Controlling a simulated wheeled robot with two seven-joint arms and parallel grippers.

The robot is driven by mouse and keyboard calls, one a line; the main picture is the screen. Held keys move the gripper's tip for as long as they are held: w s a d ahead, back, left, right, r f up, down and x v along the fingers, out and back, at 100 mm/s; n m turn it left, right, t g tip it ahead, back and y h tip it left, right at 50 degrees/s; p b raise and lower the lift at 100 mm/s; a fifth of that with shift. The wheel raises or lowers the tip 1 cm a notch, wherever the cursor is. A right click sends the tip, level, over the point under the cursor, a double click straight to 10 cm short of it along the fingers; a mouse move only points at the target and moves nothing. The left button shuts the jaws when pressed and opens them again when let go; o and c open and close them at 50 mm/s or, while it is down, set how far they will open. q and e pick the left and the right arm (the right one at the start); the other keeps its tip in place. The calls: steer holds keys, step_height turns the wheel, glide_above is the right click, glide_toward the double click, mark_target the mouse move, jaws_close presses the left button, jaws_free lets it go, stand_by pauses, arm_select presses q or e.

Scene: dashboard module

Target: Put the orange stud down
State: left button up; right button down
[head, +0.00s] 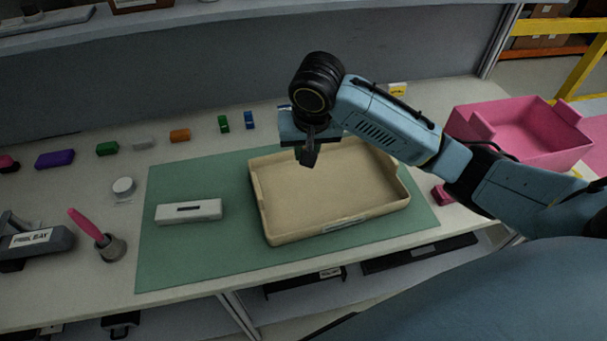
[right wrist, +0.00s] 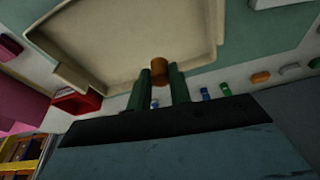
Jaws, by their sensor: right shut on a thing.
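My right gripper (head: 308,158) hangs over the back left part of the beige tray (head: 262,222). In the right wrist view its two fingers (right wrist: 159,76) are shut on the orange stud (right wrist: 159,70), a short brownish-orange cylinder at the fingertips. The tray's rim and floor (right wrist: 125,35) show beyond the stud there; I cannot tell the height of the stud above the tray. In the head view the stud cannot be made out at the gripper. My left gripper is not in view.
The tray stands on a green mat (head: 160,265) beside a white box (head: 188,211). Small coloured blocks, including an orange one (head: 180,135), line the back. A pink bin (head: 520,130) is at right. A pink-handled tool (head: 85,225) stands in a holder at left.

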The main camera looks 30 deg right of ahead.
steer(key=w+d+f+m+g+h+p, duration=0.1)
steer(key=w+d+f+m+h+p, duration=0.1)
steer(key=d+f+m+p, duration=0.3)
steer(key=m+b, duration=0.1)
steer(key=b, duration=0.1)
glide_above(326, 186)
steer(key=f, duration=0.5)
steer(key=shift+s+a, duration=0.35)
steer(key=shift+a, duration=0.05)
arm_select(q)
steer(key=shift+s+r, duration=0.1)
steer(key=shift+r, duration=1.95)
arm_select(e)
steer(key=shift+f, duration=2.15)
steer(key=shift+f, duration=0.1)
steer(key=shift+f, duration=0.35)
steer(key=c, duration=1.3)
jaws_free()
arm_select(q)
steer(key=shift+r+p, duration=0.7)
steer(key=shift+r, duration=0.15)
arm_select(e)
steer(key=v, duration=1.3)
steer(key=shift+d, duration=0.2)
